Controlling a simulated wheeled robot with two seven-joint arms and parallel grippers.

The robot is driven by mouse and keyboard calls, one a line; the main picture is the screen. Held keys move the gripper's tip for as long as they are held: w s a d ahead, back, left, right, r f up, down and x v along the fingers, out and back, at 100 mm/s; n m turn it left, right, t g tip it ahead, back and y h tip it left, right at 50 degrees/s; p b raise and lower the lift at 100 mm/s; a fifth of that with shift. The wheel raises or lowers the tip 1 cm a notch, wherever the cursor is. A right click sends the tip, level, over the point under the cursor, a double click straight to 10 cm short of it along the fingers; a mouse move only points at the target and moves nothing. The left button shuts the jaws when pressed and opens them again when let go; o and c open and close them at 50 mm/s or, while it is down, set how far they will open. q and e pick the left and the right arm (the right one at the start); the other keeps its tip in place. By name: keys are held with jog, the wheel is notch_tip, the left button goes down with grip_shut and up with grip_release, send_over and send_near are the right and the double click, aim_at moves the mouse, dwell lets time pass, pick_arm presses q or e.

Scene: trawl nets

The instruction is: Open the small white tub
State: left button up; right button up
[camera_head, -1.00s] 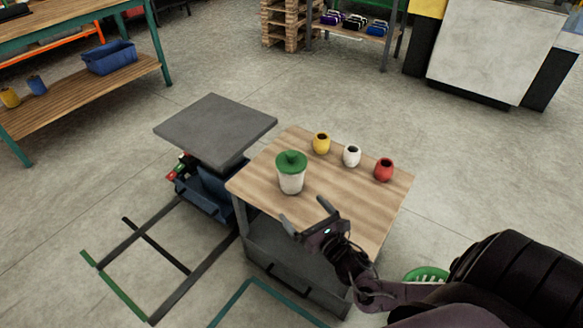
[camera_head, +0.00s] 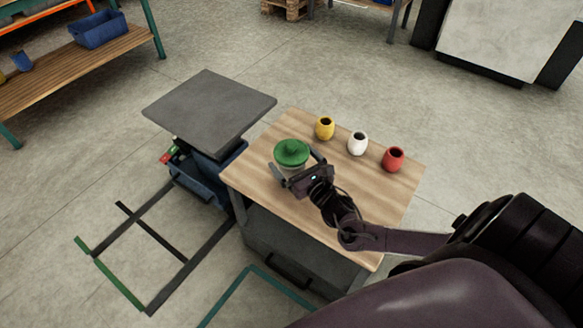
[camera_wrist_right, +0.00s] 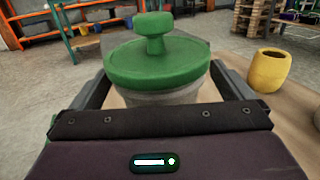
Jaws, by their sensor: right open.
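The small white tub (camera_head: 291,170) stands upright on the wooden table, with its green knobbed lid (camera_head: 291,152) on top. In the right wrist view, the lid (camera_wrist_right: 157,62) fills the upper middle and the tub's pale body (camera_wrist_right: 160,95) shows just below it. My right gripper (camera_head: 297,164) is open, its fingers on either side of the tub just below the lid. The gripper palm hides the tub's lower part. I cannot tell whether the fingers touch it. My left gripper is not in view.
Yellow (camera_head: 325,128), white (camera_head: 358,143) and red (camera_head: 393,159) cups stand in a row along the back of the wooden table (camera_head: 255,180). A grey platform (camera_head: 210,108) over a blue bin (camera_head: 207,184) stands to the left. The table's left front corner is clear.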

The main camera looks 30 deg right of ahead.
aim_at(291, 143)
jog(key=shift+w, duration=0.65)
jog(key=c, duration=1.1)
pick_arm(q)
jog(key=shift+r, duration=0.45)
pick_arm(e)
jog(key=shift+o, duration=0.2)
jog(key=shift+r, duration=0.15)
jog(key=shift+r, duration=0.15)
notch_tip(291, 143, up, 9)
jog(key=p, duration=0.3)
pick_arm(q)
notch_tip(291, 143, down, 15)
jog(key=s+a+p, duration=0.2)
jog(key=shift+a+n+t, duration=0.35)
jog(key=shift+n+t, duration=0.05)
pick_arm(e)
notch_tip(291, 143, up, 10)
jog(key=shift+r, duration=0.25)
